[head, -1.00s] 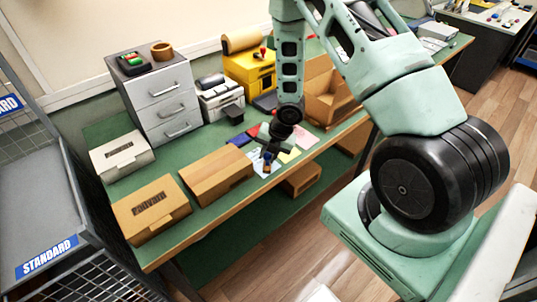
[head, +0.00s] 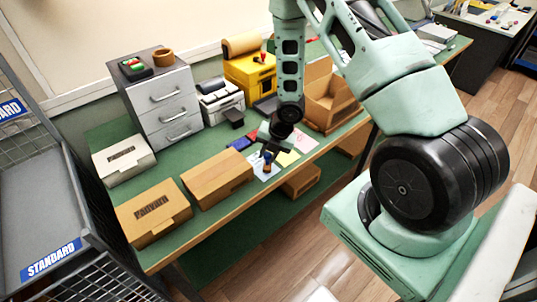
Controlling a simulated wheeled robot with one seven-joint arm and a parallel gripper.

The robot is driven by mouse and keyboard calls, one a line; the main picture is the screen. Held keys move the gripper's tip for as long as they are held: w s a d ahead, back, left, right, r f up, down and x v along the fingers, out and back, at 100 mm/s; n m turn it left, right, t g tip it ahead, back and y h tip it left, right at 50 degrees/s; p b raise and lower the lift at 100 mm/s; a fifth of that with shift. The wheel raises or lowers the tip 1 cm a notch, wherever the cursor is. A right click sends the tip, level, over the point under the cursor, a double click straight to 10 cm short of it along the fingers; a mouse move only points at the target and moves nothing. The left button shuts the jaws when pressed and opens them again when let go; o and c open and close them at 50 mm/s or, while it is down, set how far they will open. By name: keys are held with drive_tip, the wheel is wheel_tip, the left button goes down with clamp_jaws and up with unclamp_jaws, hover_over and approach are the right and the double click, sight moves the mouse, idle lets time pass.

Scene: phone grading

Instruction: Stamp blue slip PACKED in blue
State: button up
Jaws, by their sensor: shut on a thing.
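My gripper (head: 269,149) points down over the near edge of the green bench. It is shut on a small stamp (head: 267,163) with a brownish handle and a dark lower part. The pale blue slip (head: 262,174) lies flat on the bench directly below the stamp, partly covered by it. I cannot tell whether the stamp touches the paper or whether there is a mark under it. A blue ink pad (head: 240,143) lies behind and to the left of the slip.
A yellow slip (head: 288,158) and a pink slip (head: 304,141) lie right of the blue slip. A closed cardboard box (head: 217,178) stands close on the left. An open carton (head: 331,104) stands at the right. Grey drawers (head: 168,97) and a yellow machine (head: 250,75) stand behind.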

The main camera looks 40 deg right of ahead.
drive_tip(key=shift+r+p, duration=1.65)
drive_tip(key=shift+r, duration=0.7)
